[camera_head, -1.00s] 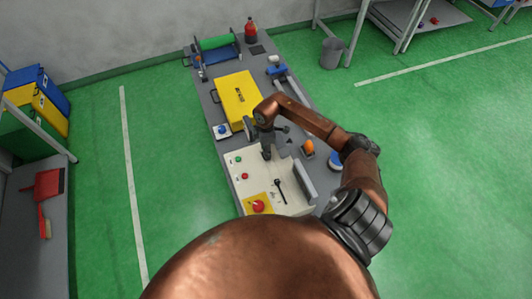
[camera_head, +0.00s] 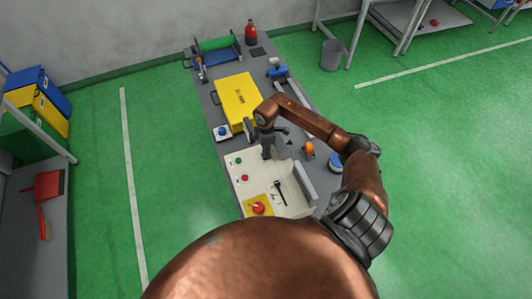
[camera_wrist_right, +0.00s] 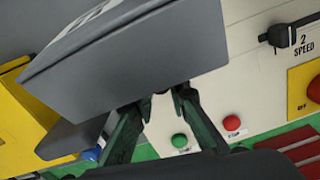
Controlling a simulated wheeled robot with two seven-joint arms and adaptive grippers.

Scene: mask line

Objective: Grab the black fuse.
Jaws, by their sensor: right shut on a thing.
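My right gripper (camera_head: 267,138) is over the far end of the cream control panel (camera_head: 262,180), its arm coming in from the right. In the right wrist view its two dark green fingers (camera_wrist_right: 165,98) meet the lower edge of a large dark grey block (camera_wrist_right: 140,60) with a pale marked face at its top. I take this block for the black fuse; the fingers are shut on it. It covers much of that view and hides what lies behind it. In the head view the gripper largely hides it. My left gripper is not in view.
The panel carries a green button (camera_head: 238,160), a red button (camera_head: 245,178), a black selector (camera_head: 280,190) and a red stop knob (camera_head: 258,208). A yellow case (camera_head: 238,98) lies beyond the gripper. An orange item (camera_head: 309,147) stands to its right.

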